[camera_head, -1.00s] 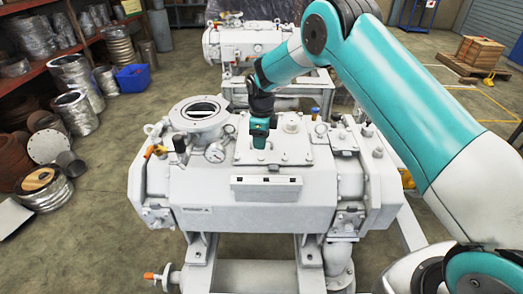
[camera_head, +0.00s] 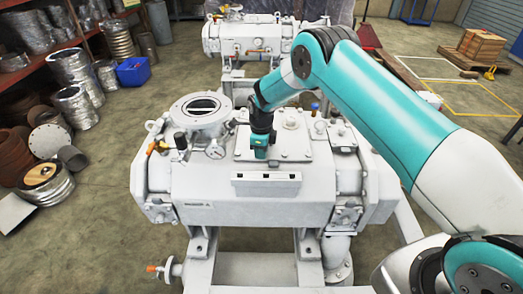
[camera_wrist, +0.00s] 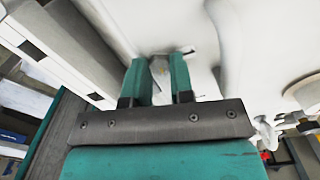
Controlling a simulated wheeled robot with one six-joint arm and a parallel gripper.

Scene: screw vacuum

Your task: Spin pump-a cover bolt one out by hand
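The pale pump (camera_head: 260,205) stands in the middle of the head view, with a flat cover plate (camera_head: 285,143) on its top. My gripper (camera_head: 261,154) points down at the front left part of this plate. In the wrist view my gripper (camera_wrist: 160,72) has two teal fingers, apart, with a small pale bolt head (camera_wrist: 159,67) between their tips. I cannot tell whether the fingers press on it or only stand around it. In the head view my gripper hides this bolt.
A gauge (camera_head: 214,152) and a round open flange (camera_head: 201,108) stand on the pump left of my gripper. A raised white bar (camera_head: 266,183) lies just in front. A second pump (camera_head: 245,38) stands behind.

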